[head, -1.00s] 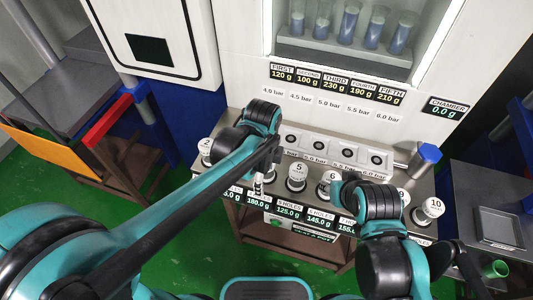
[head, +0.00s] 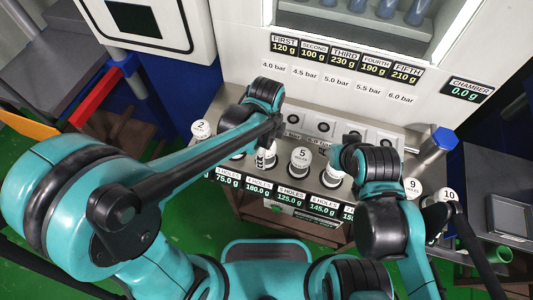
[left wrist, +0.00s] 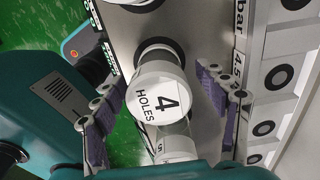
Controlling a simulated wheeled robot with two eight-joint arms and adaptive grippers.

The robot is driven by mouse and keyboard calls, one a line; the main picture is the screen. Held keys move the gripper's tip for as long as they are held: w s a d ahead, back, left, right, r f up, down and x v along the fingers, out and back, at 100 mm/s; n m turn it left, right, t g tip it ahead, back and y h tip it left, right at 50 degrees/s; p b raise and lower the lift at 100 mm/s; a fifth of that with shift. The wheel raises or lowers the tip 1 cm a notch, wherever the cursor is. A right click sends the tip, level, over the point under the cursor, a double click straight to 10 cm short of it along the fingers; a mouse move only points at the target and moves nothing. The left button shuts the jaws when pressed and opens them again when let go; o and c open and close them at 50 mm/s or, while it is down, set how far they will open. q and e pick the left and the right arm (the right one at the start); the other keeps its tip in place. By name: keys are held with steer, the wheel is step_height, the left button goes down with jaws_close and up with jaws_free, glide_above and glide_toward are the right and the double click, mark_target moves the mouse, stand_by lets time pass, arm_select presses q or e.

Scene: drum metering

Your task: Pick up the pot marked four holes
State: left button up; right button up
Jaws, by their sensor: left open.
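The pot marked 4 HOLES (left wrist: 158,95) has a round white lid and stands upright on the metal shelf, in the middle of the left wrist view. My left gripper (left wrist: 162,88) is open, with one purple-padded finger on each side of this pot. In the head view the pot (head: 266,158) is partly hidden by my left gripper (head: 266,140). I cannot tell whether either finger touches it.
The pot marked 5 (head: 301,160) stands close to the right. The pots marked 2 (head: 200,130), 9 (head: 413,188) and 10 (head: 449,196) stand farther along the shelf. A row of pressure sockets (head: 355,134) lies behind. A blue-capped cylinder (head: 436,145) stands at right.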

arm_select(q)
steer(key=shift+f, duration=0.5)
steer(key=shift+c, duration=0.4)
steer(key=c, duration=1.3)
steer(key=shift+r, duration=0.15)
steer(key=shift+c, duration=0.2)
